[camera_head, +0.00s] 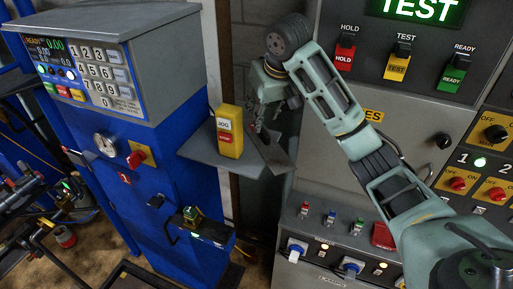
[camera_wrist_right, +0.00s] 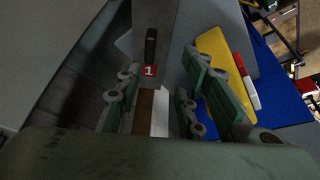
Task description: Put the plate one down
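Plate one is a narrow grey metal plate (camera_wrist_right: 170,22) with a black handle and a red label "1". It lies just beyond my right gripper's fingertips in the right wrist view. In the head view the plate (camera_head: 275,153) sits tilted at the right end of the grey shelf (camera_head: 208,151); I cannot tell how fully it rests there. My right gripper (camera_head: 259,121) is close above it, fingers pointing down. In the wrist view its fingers (camera_wrist_right: 158,95) are apart, with a gap showing between them. My left gripper is not in view.
The blue scale (camera_head: 150,185) with a keypad is at left. A grey control panel (camera_head: 410,110) with switches is behind my right arm.

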